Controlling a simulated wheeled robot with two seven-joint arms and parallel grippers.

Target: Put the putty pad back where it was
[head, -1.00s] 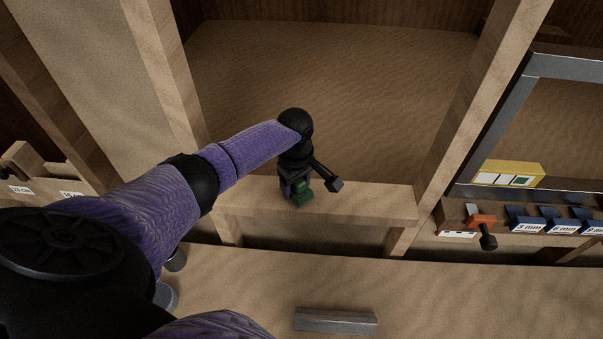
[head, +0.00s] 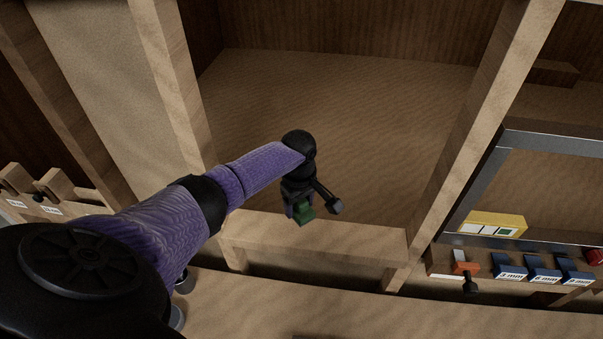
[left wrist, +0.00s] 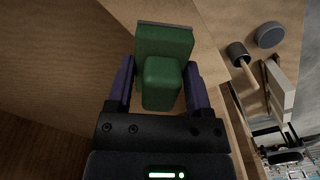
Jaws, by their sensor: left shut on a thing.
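The putty pad (left wrist: 165,50) is a green block with a rounded green grip and a thin grey layer along its far edge. My left gripper (left wrist: 160,85) is shut on its grip in the left wrist view. In the head view the green pad (head: 304,214) hangs below my left gripper (head: 300,203), over the back edge of a wooden ledge (head: 350,240). From the head it looks clear of the ledge, but the exact gap cannot be told. My right gripper is not in view.
A yellow box (head: 498,224) and labelled blue holders (head: 543,274) stand at the right, by an orange item (head: 465,268). The left wrist view shows a dark-headed tool with a wooden handle (left wrist: 243,62) and a grey disc (left wrist: 270,35). The ledge top is bare.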

